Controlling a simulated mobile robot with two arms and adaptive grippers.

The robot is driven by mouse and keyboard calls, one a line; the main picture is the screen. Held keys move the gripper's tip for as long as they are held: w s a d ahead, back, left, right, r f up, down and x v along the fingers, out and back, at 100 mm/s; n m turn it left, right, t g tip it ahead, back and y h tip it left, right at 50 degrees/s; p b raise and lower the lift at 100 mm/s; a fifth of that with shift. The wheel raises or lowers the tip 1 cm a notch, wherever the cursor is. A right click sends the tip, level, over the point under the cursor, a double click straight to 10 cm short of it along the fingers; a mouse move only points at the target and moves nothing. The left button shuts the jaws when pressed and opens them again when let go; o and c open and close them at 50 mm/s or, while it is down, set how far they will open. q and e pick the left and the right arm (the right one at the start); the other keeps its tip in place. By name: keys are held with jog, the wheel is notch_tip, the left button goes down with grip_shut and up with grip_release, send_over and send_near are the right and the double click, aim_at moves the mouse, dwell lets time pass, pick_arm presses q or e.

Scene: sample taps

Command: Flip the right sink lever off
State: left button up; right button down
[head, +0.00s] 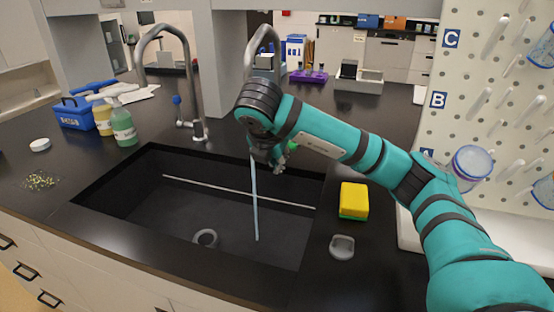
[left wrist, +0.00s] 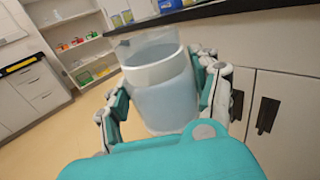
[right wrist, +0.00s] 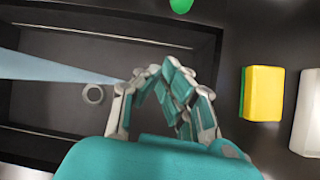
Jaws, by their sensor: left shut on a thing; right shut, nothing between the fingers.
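The right tap (head: 262,42) arches over the sink, partly hidden by my right arm. A pale blue water stream (head: 255,205) falls below it into the sink; it also shows in the right wrist view (right wrist: 50,67). The right lever's green tip (head: 292,145) shows just right of my right gripper (head: 274,160); in the right wrist view a green tip (right wrist: 181,5) is at the top edge, apart from the fingers. My right gripper is shut and empty. My left gripper (left wrist: 160,90), seen only in the left wrist view, is shut on a clear cylindrical container (left wrist: 160,95).
The black sink (head: 130,215) has a drain ring (head: 205,238). The left tap (head: 192,80) has a blue-tipped lever (head: 177,101). A yellow-green sponge (head: 354,199) and a grey stopper (head: 342,246) lie right of the sink. A pegboard (head: 470,90) stands at the right.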

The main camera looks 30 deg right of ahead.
pick_arm(q)
jog(key=shift+r+p, duration=0.35)
jog(key=shift+p, duration=0.15)
jog(key=shift+r+p, duration=0.5)
jog(key=shift+r, duration=0.15)
pick_arm(e)
jog(key=w+d+f, duration=0.3)
jog(key=w+d, duration=0.1)
jog(key=d, duration=0.1)
jog(key=shift+f, duration=0.15)
jog(key=shift+d, duration=0.1)
pick_arm(q)
jog(key=shift+r, duration=0.1)
pick_arm(e)
jog(key=shift+w, duration=0.1)
